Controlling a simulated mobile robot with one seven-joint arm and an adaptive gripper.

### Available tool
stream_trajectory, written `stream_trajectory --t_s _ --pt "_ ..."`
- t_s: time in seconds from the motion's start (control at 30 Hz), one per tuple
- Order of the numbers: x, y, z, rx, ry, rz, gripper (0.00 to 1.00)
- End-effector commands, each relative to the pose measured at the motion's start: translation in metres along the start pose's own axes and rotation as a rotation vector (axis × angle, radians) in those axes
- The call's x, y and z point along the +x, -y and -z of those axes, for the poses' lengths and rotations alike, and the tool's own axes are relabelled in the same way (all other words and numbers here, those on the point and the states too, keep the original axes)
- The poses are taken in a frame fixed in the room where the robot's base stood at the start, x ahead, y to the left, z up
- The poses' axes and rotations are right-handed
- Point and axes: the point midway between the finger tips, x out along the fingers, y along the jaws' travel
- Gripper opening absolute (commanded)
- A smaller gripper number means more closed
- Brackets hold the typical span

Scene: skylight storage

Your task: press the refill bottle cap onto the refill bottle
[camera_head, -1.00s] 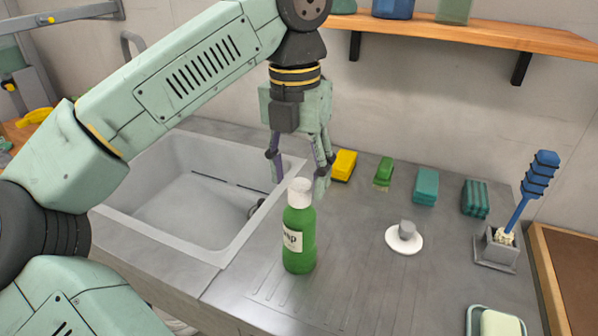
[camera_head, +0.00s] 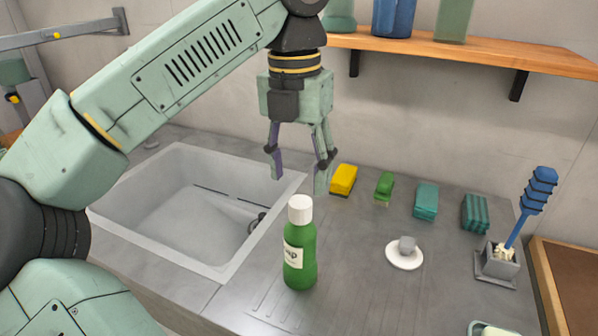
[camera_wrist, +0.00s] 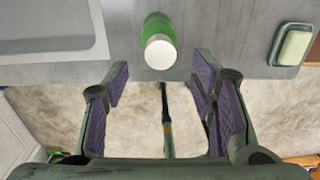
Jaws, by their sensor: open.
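The refill bottle (camera_head: 300,258) is green with a pale label and stands upright on the metal counter, right of the sink. Its white cap (camera_head: 300,209) sits on top of the neck; I cannot tell how firmly it is seated. My gripper (camera_head: 298,176) is open and empty, pointing down above and behind the bottle, apart from it. In the wrist view the bottle (camera_wrist: 157,27) and its cap (camera_wrist: 160,53) show above the gap between my spread fingers (camera_wrist: 165,95).
The sink (camera_head: 215,210) lies left. Yellow (camera_head: 343,179), green (camera_head: 384,187) and teal sponges (camera_head: 426,200) line the back. A white disc with a grey knob (camera_head: 404,255), a brush in a holder (camera_head: 498,256) and a soap dish (camera_wrist: 292,44) stand right. A wooden shelf (camera_head: 460,50) is above.

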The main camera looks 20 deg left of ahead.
Motion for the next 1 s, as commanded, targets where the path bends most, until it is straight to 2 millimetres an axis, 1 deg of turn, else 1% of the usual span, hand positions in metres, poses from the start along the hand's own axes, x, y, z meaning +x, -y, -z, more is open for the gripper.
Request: stream_trajectory --t_s 0.53,0.87,1.0 --pt "-0.021 0.000 0.000 -0.001 0.000 -0.007 0.51" --pt "-0.022 -0.001 0.001 -0.004 0.000 -0.007 0.51" --pt "-0.020 -0.001 0.001 -0.004 -0.001 -0.007 0.51"
